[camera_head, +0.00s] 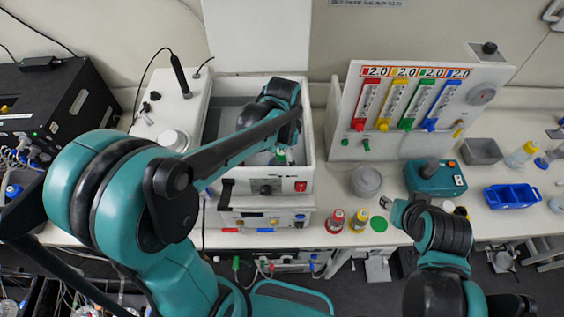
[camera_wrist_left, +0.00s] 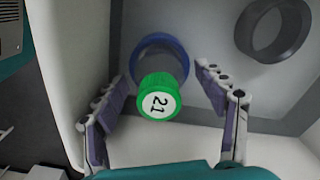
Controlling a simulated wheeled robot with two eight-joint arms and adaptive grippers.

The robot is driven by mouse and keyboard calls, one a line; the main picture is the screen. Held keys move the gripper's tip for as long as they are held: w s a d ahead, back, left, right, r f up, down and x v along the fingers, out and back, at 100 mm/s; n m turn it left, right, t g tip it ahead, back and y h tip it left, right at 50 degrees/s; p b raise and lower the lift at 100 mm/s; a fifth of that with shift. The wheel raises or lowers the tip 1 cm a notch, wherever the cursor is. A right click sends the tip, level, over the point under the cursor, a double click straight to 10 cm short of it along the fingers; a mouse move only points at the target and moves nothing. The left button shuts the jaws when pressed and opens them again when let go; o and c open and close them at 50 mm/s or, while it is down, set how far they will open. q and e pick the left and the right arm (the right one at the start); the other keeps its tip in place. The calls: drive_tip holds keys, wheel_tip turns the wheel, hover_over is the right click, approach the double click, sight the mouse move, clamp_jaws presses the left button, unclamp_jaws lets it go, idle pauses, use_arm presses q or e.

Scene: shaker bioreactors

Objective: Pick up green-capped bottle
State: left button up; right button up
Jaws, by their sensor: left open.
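The green-capped bottle (camera_wrist_left: 158,97) shows in the left wrist view as a round green cap with a white label marked 21. A blue ring (camera_wrist_left: 178,48) lies just behind the cap; the cap hides part of it. My left gripper (camera_wrist_left: 164,82) is open, with a finger on each side of the cap and visible gaps to it. In the head view my left arm reaches into the white box-shaped shaker (camera_head: 308,176), and a small part of the green cap (camera_head: 281,153) shows there. My right gripper (camera_head: 388,206) is over the table's front; its jaws are too small to judge.
An empty grey ring (camera_wrist_left: 275,30) is right of the bottle. The shaker's walls surround my left gripper. A red-capped bottle (camera_head: 335,221), a yellow-capped bottle (camera_head: 359,220) and a flat green disc (camera_head: 378,224) are at the table's front. A blue tray (camera_head: 512,196) is at right.

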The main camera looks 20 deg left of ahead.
use_arm(q)
drive_tip(key=shift+f, duration=0.1)
drive_tip(key=c, duration=1.4)
drive_tip(key=shift+o, duration=0.2)
